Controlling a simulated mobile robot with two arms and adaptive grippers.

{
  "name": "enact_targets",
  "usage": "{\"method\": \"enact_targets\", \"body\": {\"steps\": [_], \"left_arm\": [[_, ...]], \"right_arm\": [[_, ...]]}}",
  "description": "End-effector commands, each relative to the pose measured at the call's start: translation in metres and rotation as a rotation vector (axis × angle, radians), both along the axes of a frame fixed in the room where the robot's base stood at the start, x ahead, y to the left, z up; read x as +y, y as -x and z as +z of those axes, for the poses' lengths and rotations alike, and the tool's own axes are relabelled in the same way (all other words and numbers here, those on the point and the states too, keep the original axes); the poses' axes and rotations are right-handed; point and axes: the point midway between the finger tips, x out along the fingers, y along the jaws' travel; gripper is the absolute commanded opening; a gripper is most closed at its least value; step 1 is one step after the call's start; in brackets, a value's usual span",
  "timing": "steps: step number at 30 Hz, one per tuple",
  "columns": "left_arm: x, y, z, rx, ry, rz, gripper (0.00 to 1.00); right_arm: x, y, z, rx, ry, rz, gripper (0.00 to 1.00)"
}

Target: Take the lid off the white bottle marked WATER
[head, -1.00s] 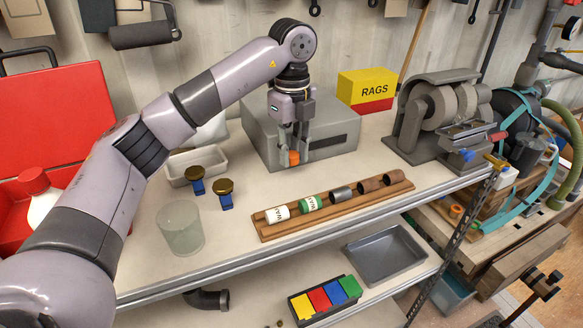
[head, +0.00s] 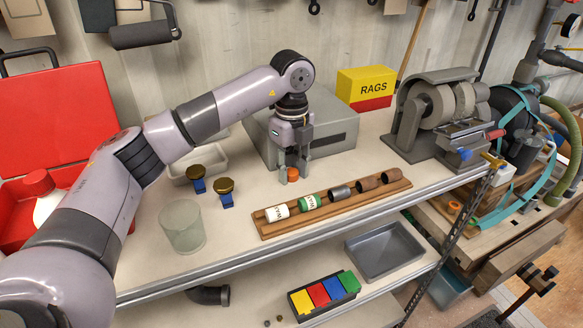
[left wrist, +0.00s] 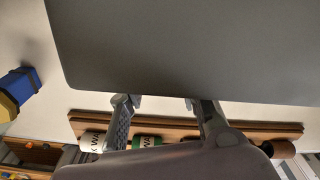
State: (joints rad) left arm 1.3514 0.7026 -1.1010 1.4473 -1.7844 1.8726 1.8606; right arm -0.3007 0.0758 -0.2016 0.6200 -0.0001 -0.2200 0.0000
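A white bottle (head: 46,208) with a red cap (head: 39,183) stands at the far left by the red toolbox. My left arm covers part of it, and no lettering shows. My left gripper (head: 291,169) is far from it, pointing down in front of the grey box. A small orange lid-like piece (head: 292,175) is low between its fingertips, at the worktop. The fingers stand apart, also in the left wrist view (left wrist: 163,103), where the orange piece is hidden. My right gripper is not in view.
A wooden rack (head: 335,212) with several cylinders lies in front of the gripper. The grey box (head: 335,133) is close behind. Two brass-topped blue pieces (head: 225,188), a clear cup (head: 183,227) and a pale tray (head: 180,172) stand left. A grinder (head: 440,115) is right.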

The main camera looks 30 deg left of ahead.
Motion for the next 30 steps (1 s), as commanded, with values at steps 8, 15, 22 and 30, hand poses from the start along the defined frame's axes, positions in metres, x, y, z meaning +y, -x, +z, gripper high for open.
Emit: {"method": "enact_targets", "body": {"steps": [8, 15, 22, 30], "left_arm": [[0.000, 0.000, 0.000, 0.001, 0.000, 0.000, 0.44], [0.000, 0.000, 0.004, 0.000, 0.000, 0.000, 0.44], [-0.001, -0.001, 0.036, -0.006, 0.001, 0.000, 0.44], [0.000, -0.001, 0.094, -0.005, -0.001, 0.001, 0.44]], "right_arm": [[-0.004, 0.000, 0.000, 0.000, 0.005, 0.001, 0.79], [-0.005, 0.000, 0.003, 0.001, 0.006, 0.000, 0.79], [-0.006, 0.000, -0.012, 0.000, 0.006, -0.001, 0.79], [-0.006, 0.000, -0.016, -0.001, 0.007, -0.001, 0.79]]}}
